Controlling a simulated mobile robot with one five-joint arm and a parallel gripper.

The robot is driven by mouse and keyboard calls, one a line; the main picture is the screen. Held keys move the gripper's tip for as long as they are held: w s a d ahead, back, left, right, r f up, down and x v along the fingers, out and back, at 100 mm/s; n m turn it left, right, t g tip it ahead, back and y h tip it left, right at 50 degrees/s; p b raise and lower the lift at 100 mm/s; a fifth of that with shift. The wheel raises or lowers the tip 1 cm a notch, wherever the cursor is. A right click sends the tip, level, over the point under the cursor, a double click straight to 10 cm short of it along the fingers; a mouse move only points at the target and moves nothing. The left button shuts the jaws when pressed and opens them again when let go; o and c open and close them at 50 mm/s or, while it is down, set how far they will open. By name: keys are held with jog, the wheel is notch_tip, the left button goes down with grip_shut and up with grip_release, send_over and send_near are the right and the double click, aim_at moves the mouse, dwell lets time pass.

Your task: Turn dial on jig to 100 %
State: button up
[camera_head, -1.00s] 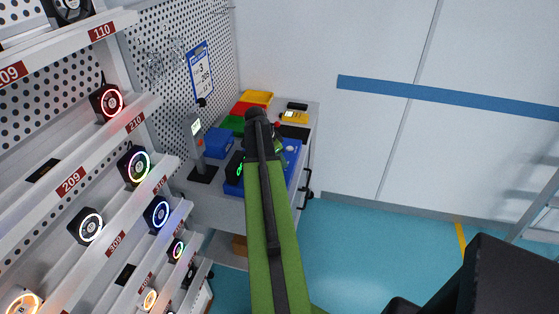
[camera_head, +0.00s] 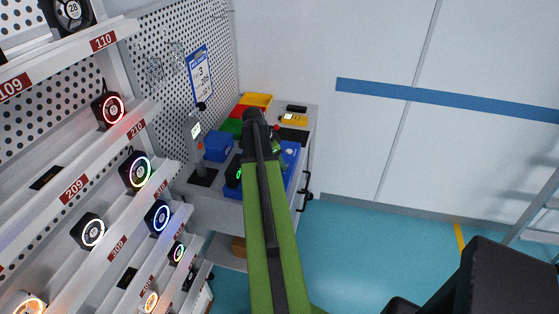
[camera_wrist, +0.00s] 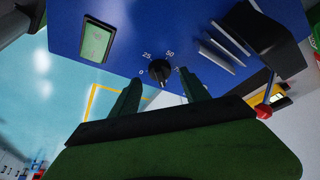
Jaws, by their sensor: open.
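The jig is a blue box (camera_wrist: 190,20) that fills the top of the wrist view. Its black round dial (camera_wrist: 157,70) has the marks 0, 25 and 50 around it; a further mark is partly covered by a finger. A small light line on the knob points down, though I cannot read its setting exactly. My gripper (camera_wrist: 161,82) is open, one finger on each side of the dial, with no clear contact. A lit green display (camera_wrist: 97,40) sits left of the dial. In the head view the blue jig (camera_head: 291,152) is partly hidden behind my arm.
The jig stands on a workbench among blue (camera_head: 218,144), red, green and yellow (camera_head: 257,100) bins and a yellow meter (camera_head: 294,119). A shelf rack with several ringed fans (camera_head: 134,168) stands close on the left.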

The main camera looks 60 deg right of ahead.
jog(key=p+v, duration=1.3)
jog(key=v, duration=0.2)
jog(key=shift+r, duration=0.3)
jog(key=shift+a, duration=0.1)
jog(key=shift+s, duration=0.1)
